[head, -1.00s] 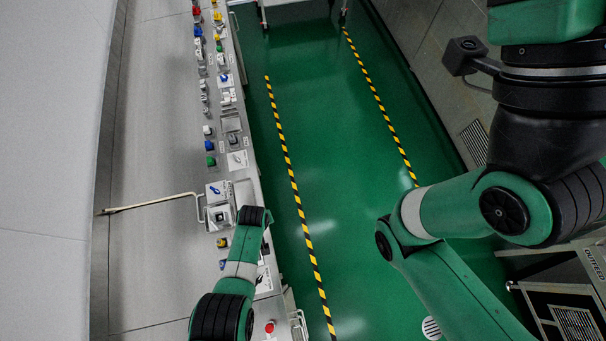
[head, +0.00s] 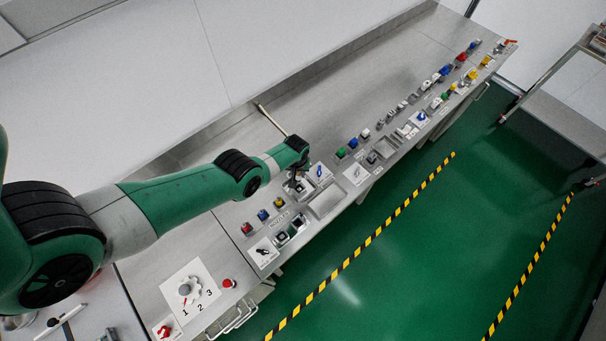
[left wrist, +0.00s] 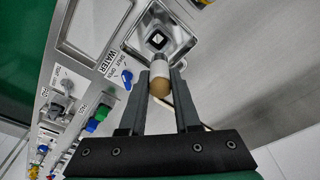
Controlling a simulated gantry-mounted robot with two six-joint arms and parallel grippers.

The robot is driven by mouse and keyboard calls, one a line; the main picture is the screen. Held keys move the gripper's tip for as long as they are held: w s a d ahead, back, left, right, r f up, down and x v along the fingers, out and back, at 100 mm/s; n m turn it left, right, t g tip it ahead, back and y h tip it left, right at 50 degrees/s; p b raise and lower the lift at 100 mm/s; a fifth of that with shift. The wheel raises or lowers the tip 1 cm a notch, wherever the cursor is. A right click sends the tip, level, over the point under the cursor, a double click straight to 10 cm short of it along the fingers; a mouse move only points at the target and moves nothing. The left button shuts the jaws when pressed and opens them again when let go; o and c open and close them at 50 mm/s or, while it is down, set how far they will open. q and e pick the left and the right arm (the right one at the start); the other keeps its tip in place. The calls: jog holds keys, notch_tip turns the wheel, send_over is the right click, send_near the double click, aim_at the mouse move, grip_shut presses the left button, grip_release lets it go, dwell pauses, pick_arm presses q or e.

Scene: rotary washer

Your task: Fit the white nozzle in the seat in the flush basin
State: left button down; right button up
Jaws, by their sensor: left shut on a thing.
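In the left wrist view, the flush basin (left wrist: 180,43) is a square metal basin. Its seat (left wrist: 157,41) is a dark square block with a pale centre. My left gripper (left wrist: 161,72) is shut on the nozzle (left wrist: 160,86), a short cylinder with a white part toward the basin and a tan rounded end toward the camera. The nozzle appears just beside the seat in the picture; I cannot tell its height above the basin. In the head view my left gripper (head: 297,182) is over the bench and hides most of the basin. My right gripper is out of view.
A blue valve handle (left wrist: 127,78) by the WATER label stands close to the left finger. A larger shallow tray (head: 326,203) lies beside the basin. A long pale rod (head: 269,120) runs behind the gripper. Several coloured knobs line the bench.

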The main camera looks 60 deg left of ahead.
pick_arm(q)
jog(key=shift+f+b, duration=3.5)
jog(key=shift+f, duration=0.2)
jog(key=shift+f+b, duration=0.55)
jog(key=shift+b, duration=0.05)
jog(key=c, duration=0.5)
grip_release()
jog(key=shift+c, duration=0.2)
jog(key=shift+r, duration=0.15)
jog(key=r+p, duration=0.3)
jog(key=p, duration=0.1)
jog(key=d+r+p, duration=0.1)
jog(key=r+p, duration=0.3)
jog(key=p, duration=0.1)
jog(key=r+p, duration=0.4)
jog(key=shift+s+d+r, duration=0.25)
jog(key=shift+s+d, duration=0.05)
jog(key=shift+s, duration=0.05)
jog(key=shift+f, duration=0.1)
